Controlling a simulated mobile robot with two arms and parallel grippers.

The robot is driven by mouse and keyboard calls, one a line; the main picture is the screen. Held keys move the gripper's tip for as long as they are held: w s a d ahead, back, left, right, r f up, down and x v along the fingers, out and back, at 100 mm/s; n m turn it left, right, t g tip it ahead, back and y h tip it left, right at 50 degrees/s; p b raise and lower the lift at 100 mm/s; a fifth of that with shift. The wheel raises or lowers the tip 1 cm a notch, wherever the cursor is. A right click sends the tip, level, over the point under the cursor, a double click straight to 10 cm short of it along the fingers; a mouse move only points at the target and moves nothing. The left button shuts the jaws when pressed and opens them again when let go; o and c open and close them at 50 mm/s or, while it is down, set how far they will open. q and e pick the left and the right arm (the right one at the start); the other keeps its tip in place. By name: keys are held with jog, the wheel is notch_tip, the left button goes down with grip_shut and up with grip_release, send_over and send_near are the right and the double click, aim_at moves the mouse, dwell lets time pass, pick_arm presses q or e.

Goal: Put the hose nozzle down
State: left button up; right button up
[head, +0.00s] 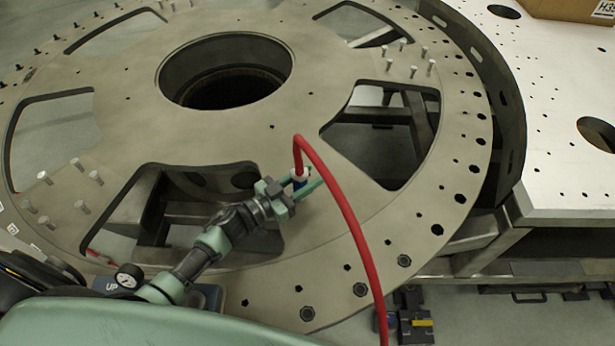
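My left gripper (304,186) is over the flat part of the large round turret plate (255,130), just right of a cut-out. Its pale green fingers are closed around the hose nozzle (300,181), a small blue and white piece. My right gripper is not in view.
The plate has a round central hole (225,72), several large cut-outs and groups of upright pins (86,190). A flat metal table (560,110) with a cardboard box (570,8) stands at the right. Bare plate surface lies around the gripper's right and far side.

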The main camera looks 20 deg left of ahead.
pick_arm(q)
jog(key=shift+o, duration=1.2)
jog(key=shift+r, duration=0.1)
jog(key=shift+r, duration=0.25)
jog(key=p+v, duration=0.2)
jog(key=v, duration=0.4)
jog(key=shift+s+a, duration=0.1)
jog(key=shift+s, duration=0.1)
jog(key=shift+s+a, duration=0.3)
jog(key=shift+s, duration=0.15)
jog(key=shift+f, duration=0.1)
jog(key=shift+o, duration=0.4)
